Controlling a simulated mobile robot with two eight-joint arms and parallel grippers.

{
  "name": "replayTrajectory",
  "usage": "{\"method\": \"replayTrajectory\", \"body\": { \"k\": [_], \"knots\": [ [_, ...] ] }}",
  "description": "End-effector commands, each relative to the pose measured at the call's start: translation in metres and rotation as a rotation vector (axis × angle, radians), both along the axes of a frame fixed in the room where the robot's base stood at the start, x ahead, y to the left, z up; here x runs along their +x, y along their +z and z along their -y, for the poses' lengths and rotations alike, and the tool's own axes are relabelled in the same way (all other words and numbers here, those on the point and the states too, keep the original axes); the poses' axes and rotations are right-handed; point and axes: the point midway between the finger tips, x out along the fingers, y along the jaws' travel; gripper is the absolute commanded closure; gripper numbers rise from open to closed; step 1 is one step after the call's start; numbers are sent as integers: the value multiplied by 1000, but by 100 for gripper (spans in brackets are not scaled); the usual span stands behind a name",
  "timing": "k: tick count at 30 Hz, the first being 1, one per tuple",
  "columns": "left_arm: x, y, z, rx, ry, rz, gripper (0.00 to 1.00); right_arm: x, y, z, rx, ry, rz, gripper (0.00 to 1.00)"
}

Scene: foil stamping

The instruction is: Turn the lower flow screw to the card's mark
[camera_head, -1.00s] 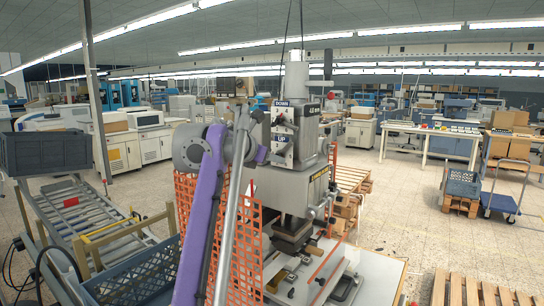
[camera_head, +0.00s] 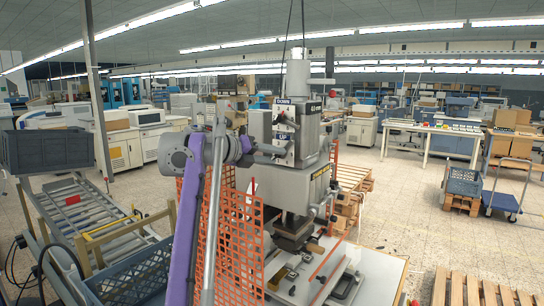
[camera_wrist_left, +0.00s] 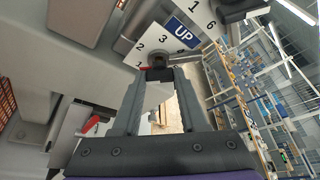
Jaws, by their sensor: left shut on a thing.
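The stamping press (camera_head: 290,185) stands in the middle of the head view. Its front panel (camera_head: 284,130) carries a DOWN label above an UP label. My left gripper (camera_head: 275,150) reaches the panel's lower part from the left. In the left wrist view, my left gripper (camera_wrist_left: 160,80) is shut on the dark lower flow screw (camera_wrist_left: 159,74), at the edge of the white UP card (camera_wrist_left: 175,40). The card shows numbers 1, 2 and 3. A small red mark (camera_wrist_left: 146,69) sits beside the screw near the 1. The upper screw (camera_wrist_left: 238,10) is clear of the fingers. The screw's slot is hidden.
Orange mesh fencing (camera_head: 240,235) stands left of the press, partly behind my left arm. A roller conveyor (camera_head: 85,215) and a blue crate (camera_head: 135,278) lie at the left. A red lever (camera_wrist_left: 90,125) shows in the wrist view.

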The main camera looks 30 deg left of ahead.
Motion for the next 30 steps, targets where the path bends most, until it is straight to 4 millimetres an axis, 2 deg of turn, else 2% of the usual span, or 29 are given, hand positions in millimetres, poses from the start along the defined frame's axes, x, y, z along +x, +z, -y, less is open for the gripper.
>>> {"method": "replayTrajectory", "body": {
  "k": [12,30],
  "knots": [
    [0,-1,-1,-234,1,-18,100,0,0,0,0,0,0,100],
    [0,-1,-1,-286,0,-22,100,0,0,0,0,0,0,100]
  ]
}}
